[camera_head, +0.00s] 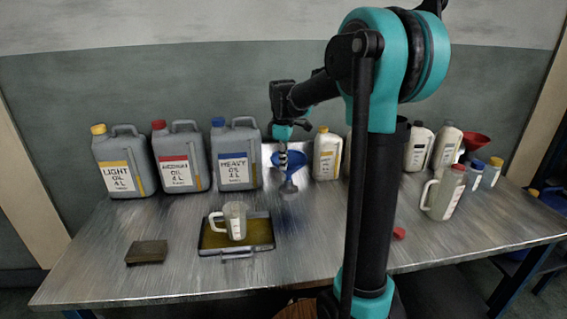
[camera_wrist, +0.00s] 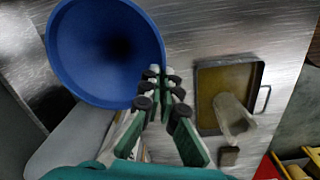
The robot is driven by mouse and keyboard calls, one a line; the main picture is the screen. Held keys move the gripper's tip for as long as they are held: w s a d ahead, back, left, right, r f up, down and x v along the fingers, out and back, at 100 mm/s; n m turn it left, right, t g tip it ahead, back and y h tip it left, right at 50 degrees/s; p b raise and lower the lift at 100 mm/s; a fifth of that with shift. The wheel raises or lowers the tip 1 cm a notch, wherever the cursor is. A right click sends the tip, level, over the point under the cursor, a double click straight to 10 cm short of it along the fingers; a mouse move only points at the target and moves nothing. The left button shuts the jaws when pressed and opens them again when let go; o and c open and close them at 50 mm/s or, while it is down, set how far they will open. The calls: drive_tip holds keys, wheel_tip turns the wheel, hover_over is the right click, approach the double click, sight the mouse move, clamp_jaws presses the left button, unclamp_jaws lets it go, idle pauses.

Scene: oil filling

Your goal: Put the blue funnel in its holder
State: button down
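The blue funnel (camera_head: 291,160) is at the back middle of the table, wide mouth up, with a grey lower part below it. In the wrist view its round blue mouth (camera_wrist: 105,52) fills the upper left. My gripper (camera_head: 283,148) is at the funnel's rim. In the wrist view my gripper's fingertips (camera_wrist: 162,78) are close together at the rim's right edge, shut on the funnel. The funnel looks raised above the tabletop. I cannot clearly make out the blue funnel's holder. A red funnel (camera_head: 476,141) stands at the back right.
Large oil canisters (camera_head: 235,158) stand at the back left, smaller bottles (camera_head: 327,155) behind and right. A beaker (camera_head: 235,220) stands in a shallow tray (camera_head: 262,232). A jug (camera_head: 444,194) and red cap (camera_head: 399,233) are at right. A brown block (camera_head: 147,252) lies front left.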

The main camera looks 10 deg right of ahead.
drive_tip(key=shift+f, duration=0.75)
drive_tip(key=c, duration=1.6)
unclamp_jaws()
drive_tip(key=shift+c, duration=0.2)
wheel_tip(320, 180, up, 12)
drive_tip(key=shift+s, duration=0.25)
drive_tip(key=shift+a, duration=0.1)
